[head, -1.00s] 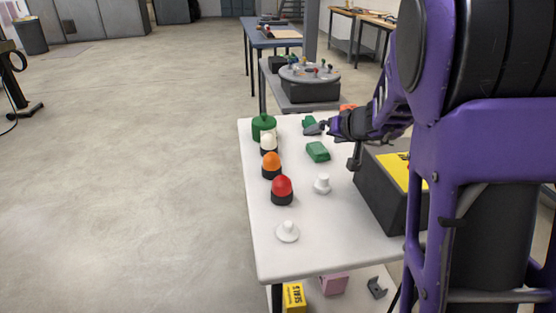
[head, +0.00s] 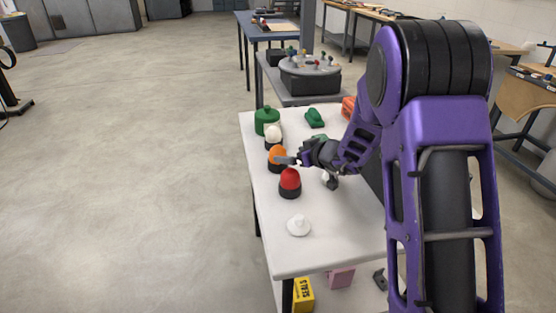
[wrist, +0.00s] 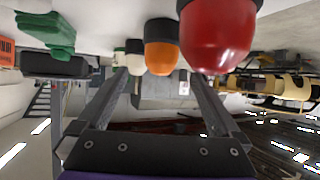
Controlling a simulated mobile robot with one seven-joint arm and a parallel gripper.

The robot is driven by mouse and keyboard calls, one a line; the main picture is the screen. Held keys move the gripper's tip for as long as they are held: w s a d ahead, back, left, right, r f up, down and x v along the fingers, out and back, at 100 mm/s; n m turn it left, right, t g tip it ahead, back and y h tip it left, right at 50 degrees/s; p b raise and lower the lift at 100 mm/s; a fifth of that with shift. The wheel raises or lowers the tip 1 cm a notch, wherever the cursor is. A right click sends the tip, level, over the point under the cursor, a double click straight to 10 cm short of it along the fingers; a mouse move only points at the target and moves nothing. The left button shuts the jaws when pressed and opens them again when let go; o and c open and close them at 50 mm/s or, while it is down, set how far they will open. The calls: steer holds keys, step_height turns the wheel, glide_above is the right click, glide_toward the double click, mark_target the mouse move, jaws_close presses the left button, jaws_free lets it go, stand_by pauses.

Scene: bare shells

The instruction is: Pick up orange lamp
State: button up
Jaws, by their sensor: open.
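The orange lamp (head: 277,154) has a domed orange top on a black base and stands on the white table (head: 268,232), between the white lamp (head: 273,134) and the red lamp (head: 290,180). My gripper (head: 280,160) is at the right side of the orange lamp, its fingers pointing left toward it and partly covering it. In the wrist view, which looks upside down, the orange lamp (wrist: 161,52) lies ahead between the two spread fingers of my gripper (wrist: 160,78). The gripper is open and empty. I cannot tell whether a finger touches the lamp.
The red lamp is close beside the fingers and large in the wrist view (wrist: 218,35). A green canister (head: 267,122) stands behind the white lamp. A white knob-like part (head: 298,226) lies nearer the front. A green part (head: 315,118) sits farther back. The table's left edge is close.

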mark_target(283, 154)
steer(key=x, duration=0.3)
steer(key=shift+w+a+f, duration=0.15)
steer(key=shift+w+a, duration=0.1)
steer(key=shift+w, duration=0.05)
steer(key=x, duration=0.5)
steer(key=shift+s+f+p, duration=0.15)
steer(key=shift+f+p, duration=0.05)
steer(key=shift+p, duration=0.15)
steer(key=c, duration=1.5)
steer(key=shift+r, duration=0.1)
